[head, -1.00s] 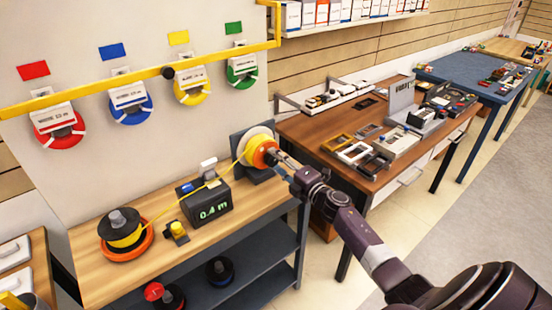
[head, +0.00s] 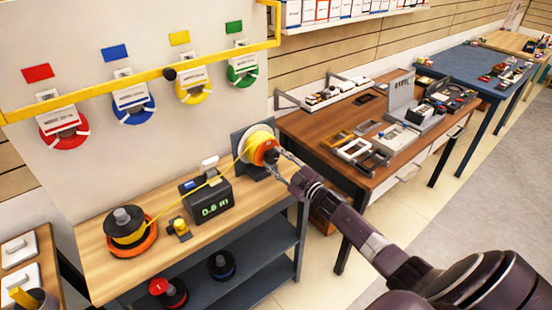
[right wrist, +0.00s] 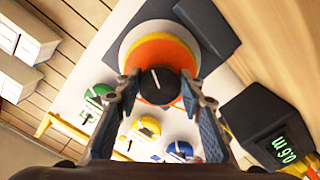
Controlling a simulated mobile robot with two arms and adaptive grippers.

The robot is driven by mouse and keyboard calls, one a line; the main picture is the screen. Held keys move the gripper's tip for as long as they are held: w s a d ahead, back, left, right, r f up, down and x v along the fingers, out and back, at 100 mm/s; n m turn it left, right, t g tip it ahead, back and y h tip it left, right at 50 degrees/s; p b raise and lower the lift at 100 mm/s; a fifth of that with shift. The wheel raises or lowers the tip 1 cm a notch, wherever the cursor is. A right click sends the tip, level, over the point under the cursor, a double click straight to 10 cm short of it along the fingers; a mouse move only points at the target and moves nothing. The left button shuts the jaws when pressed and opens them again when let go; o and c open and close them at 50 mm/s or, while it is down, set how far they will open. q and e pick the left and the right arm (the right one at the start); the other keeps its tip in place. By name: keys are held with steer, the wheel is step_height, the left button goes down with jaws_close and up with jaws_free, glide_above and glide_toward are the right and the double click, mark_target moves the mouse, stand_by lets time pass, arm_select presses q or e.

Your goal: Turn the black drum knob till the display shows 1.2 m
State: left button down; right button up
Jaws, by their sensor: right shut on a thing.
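The black drum knob (right wrist: 160,85) with a white mark sits at the centre of an orange drum face (right wrist: 158,52). My right gripper (right wrist: 158,88) has its fingers on either side of the knob and is shut on it. In the head view the right gripper (head: 282,160) reaches the drum (head: 254,145) from the right. The black display box (head: 207,202) reads 0.6 m in green, and it also shows in the right wrist view (right wrist: 268,128). Yellow line runs from the spool (head: 127,228) past the display box to the drum. My left gripper is not in view.
Red, blue, yellow and green coils (head: 132,102) hang on the white panel behind a yellow rail (head: 110,88). More spools (head: 220,265) lie on the lower shelf. A brown table (head: 330,125) with frames and devices stands to the right of the workbench.

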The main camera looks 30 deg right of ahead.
steer(key=shift+f+m, duration=0.1)
steer(key=shift+m, duration=1)
steer(key=o, duration=1.2)
steer(key=shift+c, duration=0.2)
steer(key=shift+s, duration=0.15)
steer(key=s, duration=1.1)
steer(key=shift+s+d, duration=0.35)
steer(key=shift+d, duration=0.05)
